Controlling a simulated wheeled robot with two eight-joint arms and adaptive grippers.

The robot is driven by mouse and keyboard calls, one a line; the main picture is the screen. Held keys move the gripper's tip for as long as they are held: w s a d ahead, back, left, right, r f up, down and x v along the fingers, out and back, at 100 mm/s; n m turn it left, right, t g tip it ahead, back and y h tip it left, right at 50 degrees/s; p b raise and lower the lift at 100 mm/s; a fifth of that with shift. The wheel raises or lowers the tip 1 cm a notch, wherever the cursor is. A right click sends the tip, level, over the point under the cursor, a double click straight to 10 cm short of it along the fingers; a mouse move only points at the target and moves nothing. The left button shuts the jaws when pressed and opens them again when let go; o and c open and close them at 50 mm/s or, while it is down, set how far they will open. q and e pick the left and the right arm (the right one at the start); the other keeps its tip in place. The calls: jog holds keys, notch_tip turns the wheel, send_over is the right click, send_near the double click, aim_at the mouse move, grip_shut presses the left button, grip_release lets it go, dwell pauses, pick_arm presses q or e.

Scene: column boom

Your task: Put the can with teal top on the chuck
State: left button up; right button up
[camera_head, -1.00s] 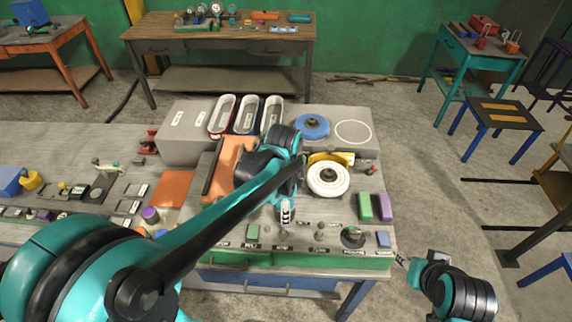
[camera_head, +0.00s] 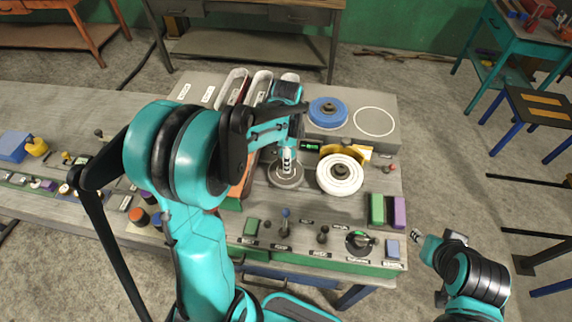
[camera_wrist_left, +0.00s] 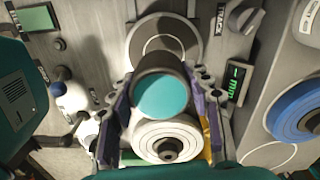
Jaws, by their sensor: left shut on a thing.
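The can with the teal top (camera_wrist_left: 163,95) is between the purple-padded fingers of my left gripper (camera_wrist_left: 160,118) in the left wrist view, its teal end facing the camera. In the head view my left gripper (camera_head: 287,158) points down over a grey round plate (camera_head: 286,176), which I take to be the chuck. The plate also shows behind the can in the wrist view (camera_wrist_left: 150,46). The can is not clearly visible in the head view, and any gap to the plate cannot be judged. My right gripper (camera_head: 416,235) is beyond the bench's right side, too small to read.
A white wheel (camera_head: 340,183) with a dark hub and yellow guard stands right of the plate. A blue disc (camera_head: 322,119) lies behind it. Levers (camera_head: 285,220), a dial (camera_head: 360,243) and green and purple blocks (camera_head: 377,208) occupy the front and right. Trays (camera_head: 237,85) line the back.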

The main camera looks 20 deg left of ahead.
pick_arm(q)
jog(key=shift+w+a+f, duration=0.15)
jog(key=shift+a+f, duration=0.05)
jog(key=shift+a, duration=0.1)
jog(key=shift+f, duration=0.25)
notch_tip(320, 180, down, 4)
jog(key=shift+w+r+b, duration=0.1)
jog(key=shift+r+b, duration=0.05)
jog(key=shift+b, duration=0.2)
jog(key=o, duration=1.3)
